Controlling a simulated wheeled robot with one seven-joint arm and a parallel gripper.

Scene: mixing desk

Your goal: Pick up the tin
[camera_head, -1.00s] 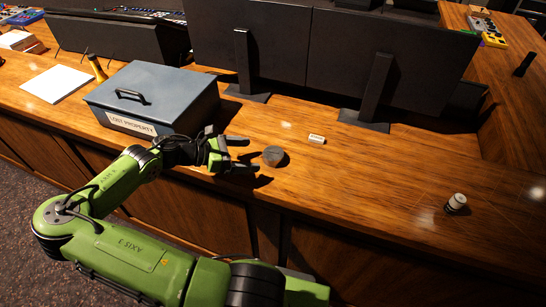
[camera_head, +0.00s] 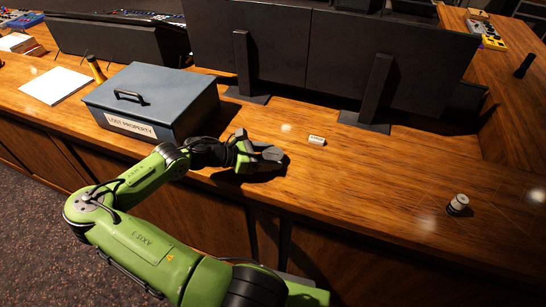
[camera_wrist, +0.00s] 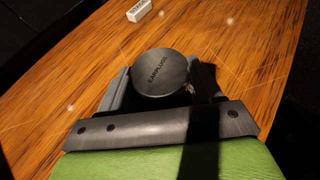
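The tin (camera_wrist: 161,72) is a small round dark grey can with a flat lid lettered "EARPLUGS". It stands on the wooden desk between the fingers of my gripper (camera_wrist: 160,88) in the wrist view. One finger lies along each side of it, and the fingers look spread around it; whether they touch its sides is hard to tell. In the head view, my gripper (camera_head: 266,157) is low over the desk's front part, and the tin (camera_head: 273,153) is mostly hidden among the dark fingers.
A grey metal box (camera_head: 150,95) labelled "LOST PROPERTY" stands left of my gripper. A small white block (camera_head: 317,141) lies just beyond the tin to the right. Monitor stands (camera_head: 375,95) are behind. A small pale-topped cylinder (camera_head: 458,204) stands far right, with clear desk between.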

